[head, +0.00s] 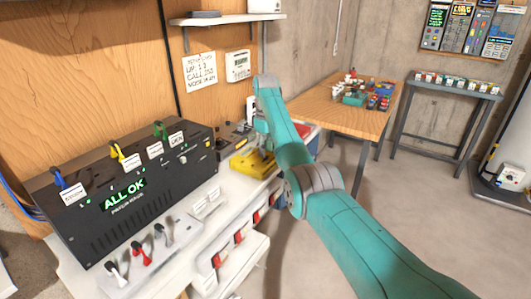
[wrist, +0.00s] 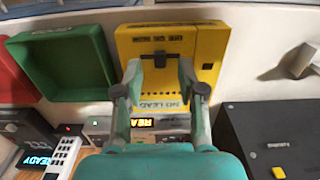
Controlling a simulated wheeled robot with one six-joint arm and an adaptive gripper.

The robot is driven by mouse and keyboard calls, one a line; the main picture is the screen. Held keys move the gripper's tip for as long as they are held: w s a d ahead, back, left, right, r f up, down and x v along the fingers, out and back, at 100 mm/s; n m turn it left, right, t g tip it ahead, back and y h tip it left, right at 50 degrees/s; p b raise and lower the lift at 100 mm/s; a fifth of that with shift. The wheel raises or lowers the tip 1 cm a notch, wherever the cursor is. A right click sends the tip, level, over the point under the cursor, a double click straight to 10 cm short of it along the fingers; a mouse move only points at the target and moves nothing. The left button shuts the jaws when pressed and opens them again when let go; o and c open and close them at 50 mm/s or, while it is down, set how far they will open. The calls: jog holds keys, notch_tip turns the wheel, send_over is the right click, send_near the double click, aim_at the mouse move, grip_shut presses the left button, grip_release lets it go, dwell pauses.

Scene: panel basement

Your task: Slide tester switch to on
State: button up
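The yellow tester (wrist: 212,45) fills the upper middle of the wrist view. It has a dark slide switch (wrist: 161,60) in its upper face and a white label reading "NO LEAD" near its lower edge. In the head view the tester (head: 252,164) lies on the white bench, partly hidden under my arm. My gripper (wrist: 161,72) is over the tester, its two fingers spread apart, one on each side of the dark switch. I cannot tell whether either finger touches the switch. The tester's small printed markings above the switch are too blurred to read.
A green tray (wrist: 65,62) lies left of the tester. A black box (wrist: 268,138) stands at the lower right in the wrist view. A wooden table (head: 330,112) with small items is behind right.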

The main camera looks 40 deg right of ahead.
notch_tip(320, 180, up, 10)
dwell(0.4)
jog(key=shift+s, duration=0.1)
dwell(0.4)
